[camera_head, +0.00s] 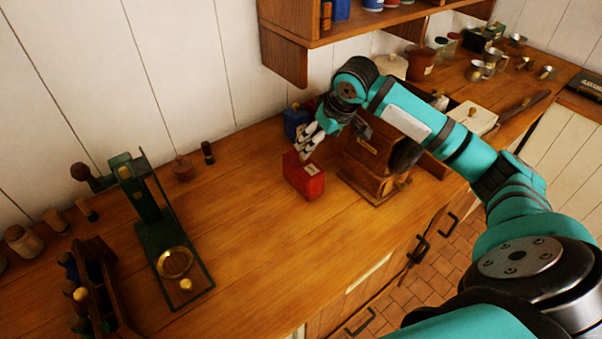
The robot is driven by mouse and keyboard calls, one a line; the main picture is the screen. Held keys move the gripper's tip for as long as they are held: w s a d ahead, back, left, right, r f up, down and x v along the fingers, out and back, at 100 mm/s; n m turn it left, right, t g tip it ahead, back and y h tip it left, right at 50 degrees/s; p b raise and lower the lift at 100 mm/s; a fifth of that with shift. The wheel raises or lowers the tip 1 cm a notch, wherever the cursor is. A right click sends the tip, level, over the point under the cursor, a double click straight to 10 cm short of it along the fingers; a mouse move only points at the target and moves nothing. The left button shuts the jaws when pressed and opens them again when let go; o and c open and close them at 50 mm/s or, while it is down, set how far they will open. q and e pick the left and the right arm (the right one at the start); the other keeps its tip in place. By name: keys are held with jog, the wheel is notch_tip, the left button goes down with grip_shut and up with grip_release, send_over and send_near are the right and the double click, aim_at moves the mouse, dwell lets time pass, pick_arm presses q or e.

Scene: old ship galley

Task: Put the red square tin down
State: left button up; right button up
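The red square tin (303,178) is at the middle of the wooden counter, left of a wooden box-shaped mill. It looks upright, with a small pale label on it. I cannot tell whether it rests on the wood or hangs just above it. My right gripper (307,150) reaches down from the upper right, its fingertips at the tin's far upper edge. The fingers overlap the tin in this view, so whether they grip it is unclear. My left gripper is not in view.
A blue tin (295,121) stands behind the gripper. The wooden mill (372,165) is close on the right. A green balance-like device (160,235) and a wooden rack (93,285) stand at left. A shelf (345,30) overhangs the back. Counter in front and left of the tin is clear.

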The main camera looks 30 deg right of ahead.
aim_at(307, 165)
jog(key=p+x, duration=0.1)
jog(key=x, duration=0.3)
jog(key=p+x, duration=0.1)
jog(key=x, duration=0.3)
jog(key=p+x, duration=0.1)
jog(key=x, duration=0.3)
jog(key=shift+s+a+f, duration=0.1)
jog(key=shift+s+a, duration=0.05)
jog(key=shift+s, duration=0.2)
jog(key=shift+w+f+p, duration=0.2)
jog(key=shift+f+p, duration=0.2)
jog(key=shift+p, duration=0.05)
jog(key=p+x, duration=0.1)
jog(key=x, duration=0.2)
jog(key=shift+w+a+f, duration=0.1)
jog(key=shift+f, duration=0.1)
jog(key=shift+w+f, duration=0.25)
jog(key=shift+f, duration=0.3)
jog(key=shift+r, duration=0.1)
jog(key=c, duration=1.5)
